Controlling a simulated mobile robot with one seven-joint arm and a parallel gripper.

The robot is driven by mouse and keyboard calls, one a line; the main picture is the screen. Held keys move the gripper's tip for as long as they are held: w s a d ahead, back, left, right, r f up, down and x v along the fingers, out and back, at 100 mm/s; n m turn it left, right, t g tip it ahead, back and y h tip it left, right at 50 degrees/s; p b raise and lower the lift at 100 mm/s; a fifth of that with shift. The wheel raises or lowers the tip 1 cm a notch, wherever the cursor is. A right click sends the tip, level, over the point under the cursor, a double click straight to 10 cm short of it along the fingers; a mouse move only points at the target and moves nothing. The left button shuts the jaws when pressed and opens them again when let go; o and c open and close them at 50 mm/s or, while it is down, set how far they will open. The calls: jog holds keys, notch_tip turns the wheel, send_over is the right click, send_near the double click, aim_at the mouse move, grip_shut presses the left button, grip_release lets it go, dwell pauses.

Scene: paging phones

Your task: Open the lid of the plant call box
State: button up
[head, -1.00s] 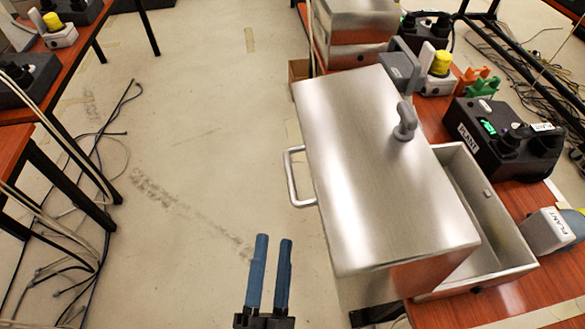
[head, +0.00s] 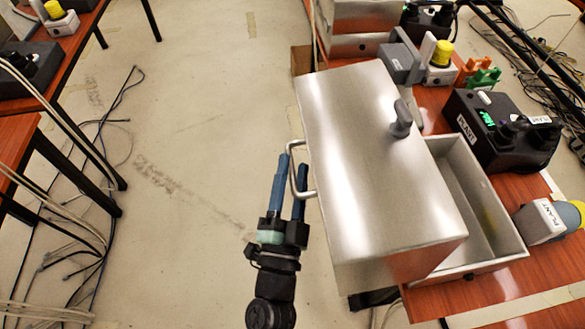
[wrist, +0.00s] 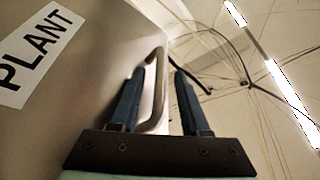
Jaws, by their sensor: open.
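The plant call box is brushed metal, with its large lid (head: 370,150) lying toward the left, out past the table edge. The open, hollow body (head: 515,250) shows to the right of the lid. The lid carries a grey knob (head: 402,120) and a metal loop handle (head: 292,178) on its left side. In the wrist view a "PLANT" label (wrist: 38,50) is on the metal face. My gripper (head: 292,162) is open at the handle. In the wrist view the handle bar (wrist: 157,95) runs between the fingers (wrist: 160,72), closer to the left one; contact is unclear.
A black "PLANT" phone unit (head: 500,130) and a grey "PLANT" beacon (head: 545,220) with a yellow-and-blue end stand right of the box. Another metal box (head: 350,20) is behind. Cables (head: 90,170) lie on the floor at left; the floor between is clear.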

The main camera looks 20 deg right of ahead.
grip_shut()
dwell(1.5)
